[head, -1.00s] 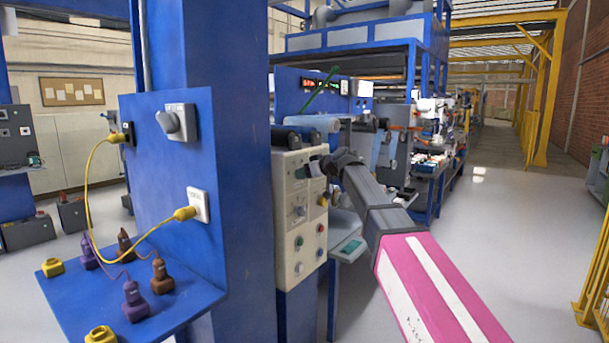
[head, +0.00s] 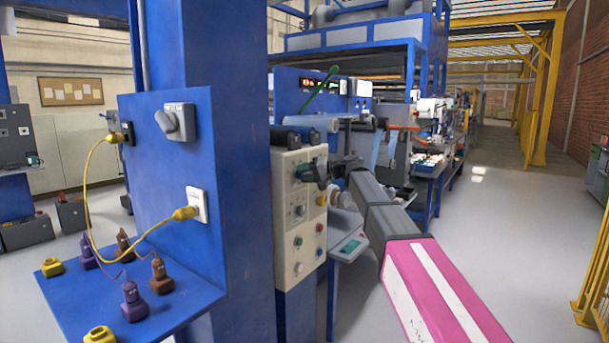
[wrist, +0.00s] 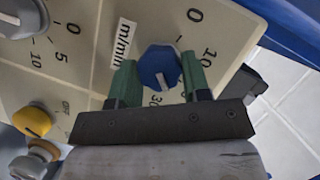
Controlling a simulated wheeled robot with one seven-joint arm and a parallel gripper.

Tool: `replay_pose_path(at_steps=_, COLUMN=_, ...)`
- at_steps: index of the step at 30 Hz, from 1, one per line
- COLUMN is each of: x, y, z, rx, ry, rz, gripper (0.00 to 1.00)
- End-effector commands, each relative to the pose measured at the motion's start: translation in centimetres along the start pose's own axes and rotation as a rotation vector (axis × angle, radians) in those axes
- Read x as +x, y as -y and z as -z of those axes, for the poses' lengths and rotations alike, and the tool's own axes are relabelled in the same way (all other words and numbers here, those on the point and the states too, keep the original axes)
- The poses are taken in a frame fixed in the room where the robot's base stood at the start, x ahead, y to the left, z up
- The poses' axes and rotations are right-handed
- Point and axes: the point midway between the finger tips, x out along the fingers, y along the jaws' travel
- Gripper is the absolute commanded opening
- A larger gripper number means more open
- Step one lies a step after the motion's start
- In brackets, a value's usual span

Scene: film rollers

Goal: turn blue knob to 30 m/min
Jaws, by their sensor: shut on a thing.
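The blue knob (wrist: 158,67) sits on the cream control panel (wrist: 90,75), next to a "m/min" label (wrist: 122,40). Its dial shows 0, 10 and 30. A pale mark on the knob lies on its lower part, towards the 30; the exact reading is unclear. My gripper (wrist: 162,82) has its green fingers on either side of the knob and is shut on it. In the head view my gripper (head: 325,172) is at the upper right of the panel (head: 290,240) and hides the knob.
A blue column (head: 240,170) stands left of the panel. Open floor (head: 500,230) lies to the right.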

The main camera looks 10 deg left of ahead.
Motion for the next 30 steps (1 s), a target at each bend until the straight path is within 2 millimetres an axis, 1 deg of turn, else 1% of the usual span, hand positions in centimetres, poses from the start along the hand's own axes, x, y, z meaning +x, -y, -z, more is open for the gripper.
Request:
replay_pose_path(at_steps=6, x=0.01, y=-0.24, z=-0.06, rx=0.181, ry=0.0, rz=0.074, gripper=0.2)
replay_pose_path(at_steps=15, x=0.01, y=-0.32, z=-0.13, rx=0.369, ry=0.0, rz=0.152, gripper=0.2)
replay_pose_path(at_steps=21, x=0.02, y=-0.35, z=-0.13, rx=0.441, ry=0.0, rz=0.182, gripper=0.2)
replay_pose_path(at_steps=30, x=0.02, y=-0.4, z=-0.14, rx=0.478, ry=-0.001, rz=0.196, gripper=0.2)
